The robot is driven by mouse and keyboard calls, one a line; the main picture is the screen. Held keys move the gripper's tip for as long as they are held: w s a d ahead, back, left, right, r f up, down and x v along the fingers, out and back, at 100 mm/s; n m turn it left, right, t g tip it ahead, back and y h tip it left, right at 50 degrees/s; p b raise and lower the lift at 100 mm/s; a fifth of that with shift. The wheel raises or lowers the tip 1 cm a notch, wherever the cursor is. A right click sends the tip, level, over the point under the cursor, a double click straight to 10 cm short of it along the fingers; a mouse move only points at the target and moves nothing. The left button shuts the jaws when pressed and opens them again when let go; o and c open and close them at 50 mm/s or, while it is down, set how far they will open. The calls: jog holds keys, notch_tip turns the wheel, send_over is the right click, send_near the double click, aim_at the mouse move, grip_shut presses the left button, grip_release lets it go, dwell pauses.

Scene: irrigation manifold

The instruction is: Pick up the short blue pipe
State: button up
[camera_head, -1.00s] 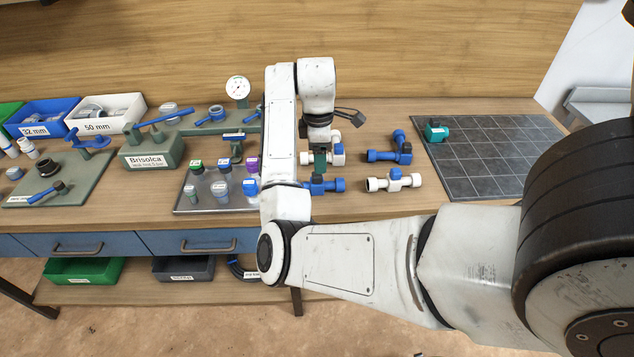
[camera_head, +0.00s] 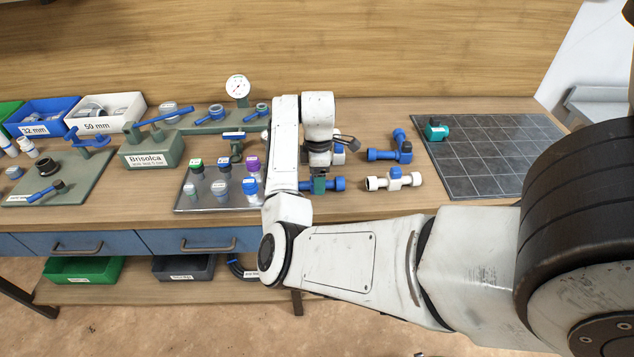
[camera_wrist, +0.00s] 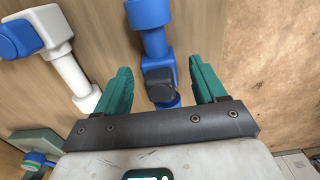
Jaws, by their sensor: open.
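The short blue pipe (camera_head: 337,184) lies on the bench, partly hidden behind my gripper in the head view. In the wrist view the blue pipe (camera_wrist: 155,45) carries a dark grey knob (camera_wrist: 160,86) and runs up between my green fingers. My gripper (camera_wrist: 161,68) is open, with one finger on each side of the pipe; I cannot tell whether either touches it. In the head view my gripper (camera_head: 318,185) is low over the pipe's left part.
A blue branched pipe (camera_head: 390,154) and a white pipe with a blue valve (camera_head: 393,181) lie to the right. Another white pipe (camera_head: 339,151) is partly hidden behind my gripper. A tray with several caps (camera_head: 185,205) stands left. A dark grid mat (camera_head: 480,160) lies right.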

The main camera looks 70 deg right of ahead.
jog(key=shift+f, duration=0.7)
jog(key=shift+c, duration=0.4)
jog(key=c, duration=1)
jog(key=shift+r, duration=0.1)
